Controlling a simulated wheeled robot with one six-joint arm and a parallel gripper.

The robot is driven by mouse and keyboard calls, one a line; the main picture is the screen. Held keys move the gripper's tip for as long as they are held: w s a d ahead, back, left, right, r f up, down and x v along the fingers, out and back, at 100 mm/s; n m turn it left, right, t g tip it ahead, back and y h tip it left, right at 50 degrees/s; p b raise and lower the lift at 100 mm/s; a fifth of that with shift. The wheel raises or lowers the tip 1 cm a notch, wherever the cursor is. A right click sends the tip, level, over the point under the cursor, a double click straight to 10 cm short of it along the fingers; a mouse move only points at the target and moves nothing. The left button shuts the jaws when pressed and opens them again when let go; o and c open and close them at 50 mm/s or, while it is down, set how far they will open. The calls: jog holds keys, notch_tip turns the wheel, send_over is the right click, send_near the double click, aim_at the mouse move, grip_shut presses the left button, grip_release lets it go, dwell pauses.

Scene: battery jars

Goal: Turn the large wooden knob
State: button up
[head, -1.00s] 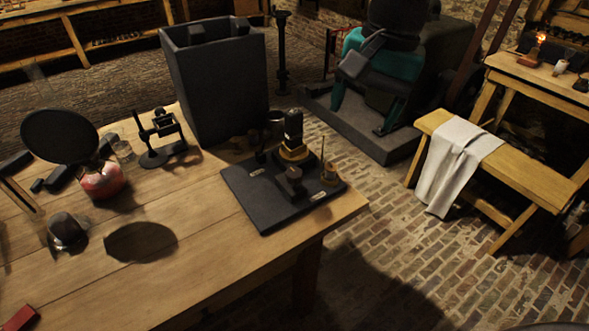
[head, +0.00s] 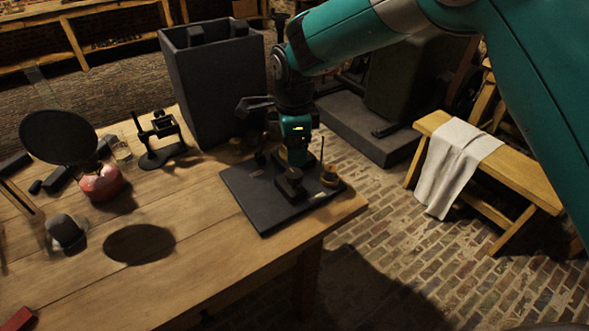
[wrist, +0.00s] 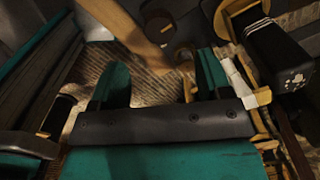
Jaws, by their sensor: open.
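A dark board (head: 262,205) lies on the near right corner of the wooden table. A dark brown knob (head: 290,178) on a squat stem stands on it, and I take it for the large wooden knob. My gripper (head: 293,158) is over the board, just behind the knob in the head view, and partly covers the tall black piece there. In the wrist view its two teal fingers (wrist: 162,82) are apart with nothing held between them. Dark round parts (wrist: 158,24) show beyond the fingers. I cannot tell whether the gripper touches anything.
A small brass-coloured part (head: 329,178) with a thin rod is at the board's right. A tall dark bin (head: 208,85) stands behind the board. The table front is mostly clear.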

aim_at(294, 173)
notch_tip(294, 173, down, 8)
jog(key=shift+r+p, duration=0.15)
jog(key=shift+p, duration=0.2)
jog(key=c, duration=0.9)
